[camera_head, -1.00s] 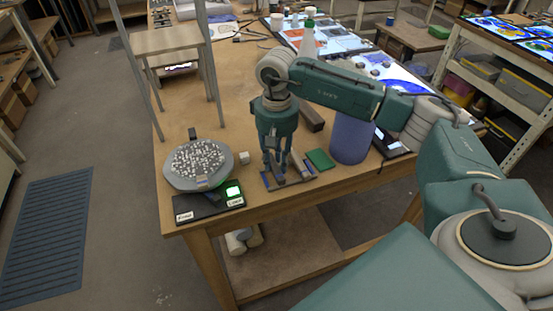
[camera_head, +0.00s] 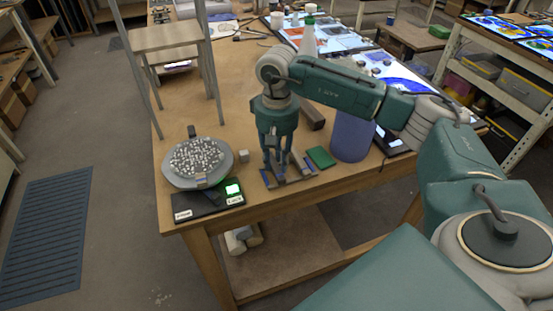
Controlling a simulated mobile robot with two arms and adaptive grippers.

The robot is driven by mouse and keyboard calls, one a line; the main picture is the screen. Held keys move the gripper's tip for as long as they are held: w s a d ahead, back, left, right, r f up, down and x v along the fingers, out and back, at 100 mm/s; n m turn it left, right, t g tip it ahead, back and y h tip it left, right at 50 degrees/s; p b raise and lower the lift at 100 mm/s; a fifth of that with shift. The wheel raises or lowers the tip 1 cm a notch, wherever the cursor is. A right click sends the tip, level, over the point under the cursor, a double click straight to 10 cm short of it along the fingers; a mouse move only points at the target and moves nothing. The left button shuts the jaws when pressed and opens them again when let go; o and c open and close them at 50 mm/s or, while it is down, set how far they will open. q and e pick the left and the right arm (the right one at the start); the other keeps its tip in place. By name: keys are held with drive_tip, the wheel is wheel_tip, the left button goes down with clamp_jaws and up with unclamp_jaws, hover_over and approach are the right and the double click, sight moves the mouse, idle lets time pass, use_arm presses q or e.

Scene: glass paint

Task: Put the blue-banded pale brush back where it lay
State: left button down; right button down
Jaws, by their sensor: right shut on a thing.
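My right gripper (camera_head: 277,168) points straight down over the near part of the wooden table. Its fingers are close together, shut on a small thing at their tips. This appears to be the blue-banded pale brush, but the fingers and the small scale hide its band and most of its length. The fingertips are at a low dark rest (camera_head: 296,179) with greyish bars and bluish bits near the table's front edge. I cannot tell whether the brush touches the rest. My left gripper is not in view.
A green pad (camera_head: 321,158), a blue cylinder (camera_head: 351,138) and a dark block (camera_head: 312,117) are close on the right. A small pale cube (camera_head: 244,156) lies between dish and gripper.

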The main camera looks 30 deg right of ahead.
idle(0.4)
drive_tip(key=shift+f+b, duration=0.3)
idle(0.5)
drive_tip(key=c, duration=1.3)
unclamp_jaws()
drive_tip(key=shift+c, duration=0.2)
wheel_tip(320, 180, up, 12)
